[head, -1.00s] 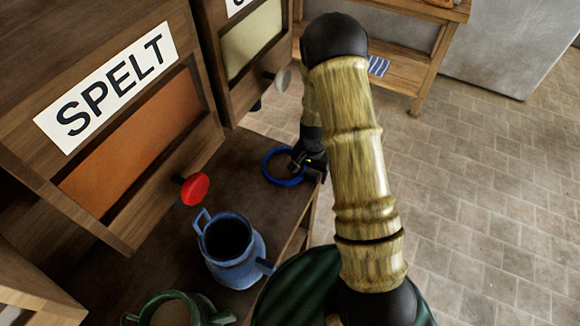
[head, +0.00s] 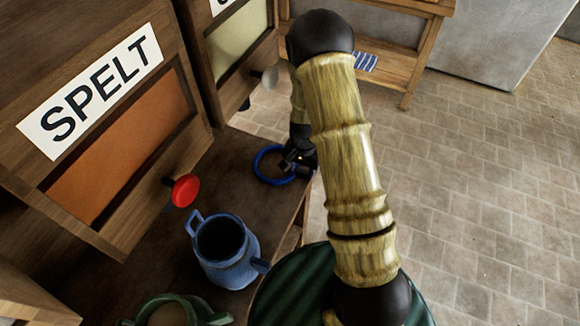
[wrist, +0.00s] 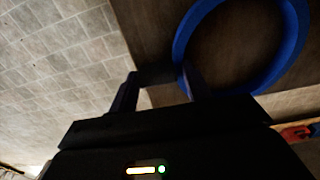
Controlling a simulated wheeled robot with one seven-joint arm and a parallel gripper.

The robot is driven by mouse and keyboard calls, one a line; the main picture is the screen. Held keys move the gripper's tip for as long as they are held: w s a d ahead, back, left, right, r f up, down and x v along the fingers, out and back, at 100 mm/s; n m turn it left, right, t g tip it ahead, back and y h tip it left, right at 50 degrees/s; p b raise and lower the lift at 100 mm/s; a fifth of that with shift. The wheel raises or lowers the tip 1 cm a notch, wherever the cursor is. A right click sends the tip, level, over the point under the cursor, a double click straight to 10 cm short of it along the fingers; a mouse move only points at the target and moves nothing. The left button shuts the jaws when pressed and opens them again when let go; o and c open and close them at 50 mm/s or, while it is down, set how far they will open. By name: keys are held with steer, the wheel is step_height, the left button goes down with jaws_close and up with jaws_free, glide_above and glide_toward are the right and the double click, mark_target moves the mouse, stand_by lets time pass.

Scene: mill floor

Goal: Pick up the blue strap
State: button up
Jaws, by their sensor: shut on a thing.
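The blue strap (head: 257,173) is a round blue loop at the far right end of the dark wooden bench, near its edge. My gripper (head: 290,164) is at the loop's right side. In the wrist view, the loop (wrist: 294,45) fills the upper right, and my gripper (wrist: 158,82) has its two fingers on either side of a dark piece at the loop's side. The gripper is shut on the strap there. My arm hides part of the area around the gripper. I cannot tell whether the strap touches the bench or is just above it.
A blue jug (head: 238,270) and a green vessel (head: 190,308) stand nearer on the bench (head: 222,180). A red knob (head: 186,190) sticks out from the SPELT bin (head: 80,200) on the left. Tiled floor (head: 470,170) lies open to the right.

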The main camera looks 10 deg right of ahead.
step_height(320, 180, up, 10)
steer(key=shift+b, duration=0.45)
stand_by(0.5)
